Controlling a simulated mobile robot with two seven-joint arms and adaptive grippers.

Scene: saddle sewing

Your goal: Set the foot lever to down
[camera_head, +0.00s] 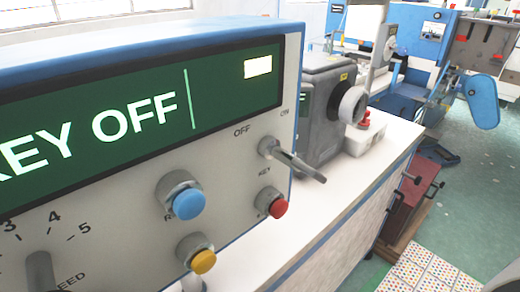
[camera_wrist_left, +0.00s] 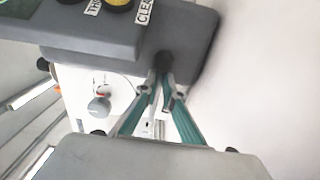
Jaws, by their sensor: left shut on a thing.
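My left gripper (camera_wrist_left: 163,88) shows in the left wrist view, its two teal fingers converging on a small dark piece with a round end (camera_wrist_left: 164,61), which looks like the foot lever. The fingers are closed on it, beside a grey machine body (camera_wrist_left: 95,35). Its exact angle is hard to tell, as the fingertips cover part of it. I do not make out the foot lever in the head view. Neither gripper shows in the head view.
A control panel (camera_head: 150,50) reading "KEY OFF" fills the left of the head view, with a metal toggle (camera_head: 290,160) and blue, yellow and red buttons. A grey machine (camera_head: 325,95) stands behind it on a white bench (camera_head: 325,190). A round grey knob (camera_wrist_left: 99,105) is left of my fingers.

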